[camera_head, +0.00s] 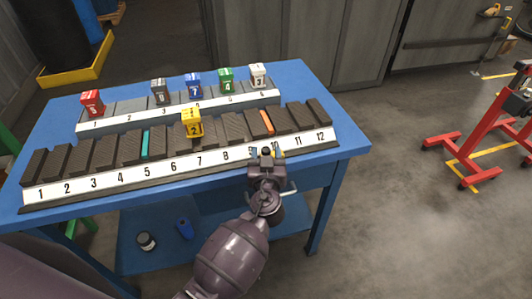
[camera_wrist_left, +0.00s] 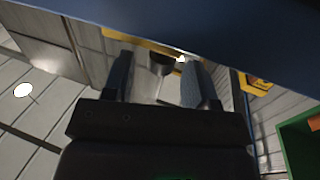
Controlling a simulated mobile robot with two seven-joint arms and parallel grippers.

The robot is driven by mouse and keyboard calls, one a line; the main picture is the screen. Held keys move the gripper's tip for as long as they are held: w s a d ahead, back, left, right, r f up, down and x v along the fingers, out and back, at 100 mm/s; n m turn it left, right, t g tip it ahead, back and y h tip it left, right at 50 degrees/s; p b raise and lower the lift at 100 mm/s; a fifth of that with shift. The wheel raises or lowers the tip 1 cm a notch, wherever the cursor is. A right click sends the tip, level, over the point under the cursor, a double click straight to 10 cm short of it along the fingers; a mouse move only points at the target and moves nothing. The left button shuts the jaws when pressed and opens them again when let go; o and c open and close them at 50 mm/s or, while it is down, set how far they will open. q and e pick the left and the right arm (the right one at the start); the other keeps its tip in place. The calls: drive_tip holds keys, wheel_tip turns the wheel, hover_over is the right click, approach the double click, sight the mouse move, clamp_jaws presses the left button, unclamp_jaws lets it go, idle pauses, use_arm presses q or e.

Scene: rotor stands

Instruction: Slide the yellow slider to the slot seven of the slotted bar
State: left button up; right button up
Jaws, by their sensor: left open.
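The slotted bar (camera_head: 110,182) lies across the front of the blue table, with a white strip numbered 1 to 12 and dark blocks behind it. The yellow slider (camera_head: 192,124), marked 2, stands upright on the bar behind labels 6 and 7; I cannot tell its exact slot.
A second numbered rack (camera_head: 120,125) behind carries red, grey, blue, green and white blocks. A teal piece (camera_head: 146,145) and an orange piece (camera_head: 267,122) sit among the bar's dark blocks. The blue table's (camera_head: 345,142) right end is clear. A red stand (camera_head: 490,125) is farther right.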

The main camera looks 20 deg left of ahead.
sight(238, 171)
use_arm(q)
drive_tip(key=shift+w, duration=0.1)
use_arm(e)
drive_tip(key=shift+w+r, duration=0.15)
drive_tip(key=shift+w, duration=0.15)
